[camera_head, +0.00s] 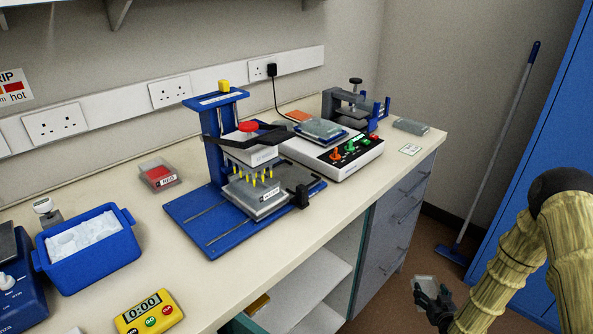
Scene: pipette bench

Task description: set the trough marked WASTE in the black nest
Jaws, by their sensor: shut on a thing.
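My gripper (431,298) is at the lower right, out past the bench front and above the floor. It is shut on a small pale, see-through thing (424,284) that looks like a trough; no WASTE mark can be read on it. A clear trough with red contents (159,174) and a label on its front stands on the bench at the left, apart from my gripper. I cannot pick out the black nest for certain; a small black block (301,196) sits at the right edge of the blue rig's base.
The blue rig (208,217) with yellow tips stands mid-bench. A blue ice tub (90,258) and yellow timer (149,311) are at the left. A control box (335,158) is behind right. An open cupboard (310,287) lies below; a broom (497,150) leans right.

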